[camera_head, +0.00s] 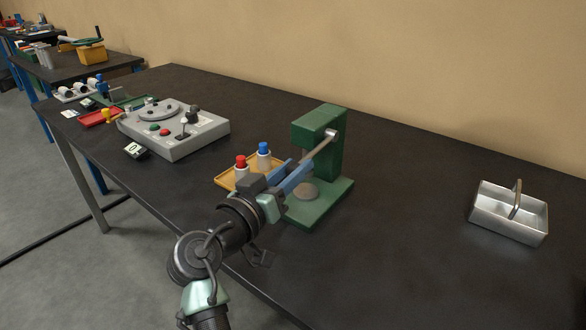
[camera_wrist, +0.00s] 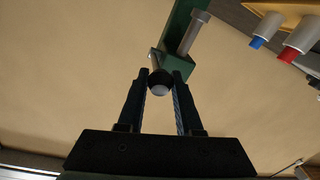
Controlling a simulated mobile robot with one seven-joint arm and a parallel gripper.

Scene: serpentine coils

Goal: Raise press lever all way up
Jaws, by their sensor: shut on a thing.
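The green press (camera_head: 325,135) stands on the dark table, with its round plate on the base partly behind my gripper. Its silver lever (camera_head: 320,147) runs from the pivot near the top of the column down and left to my fingers. My gripper (camera_head: 296,172) is shut on the lever's end, in front of the press. In the wrist view the dark round lever knob (camera_wrist: 160,80) sits between the fingertips of my gripper (camera_wrist: 160,88). The green press body (camera_wrist: 180,62) and a grey cylinder show beyond it. Most of the knob is hidden in the head view.
A yellow tray (camera_head: 225,180) with a red-capped and a blue-capped bottle lies left of the press. A grey control box (camera_head: 185,145) stands farther left. A metal carry-box (camera_head: 500,225) stands at the right. The table between press and carry-box is clear. A wall rises behind.

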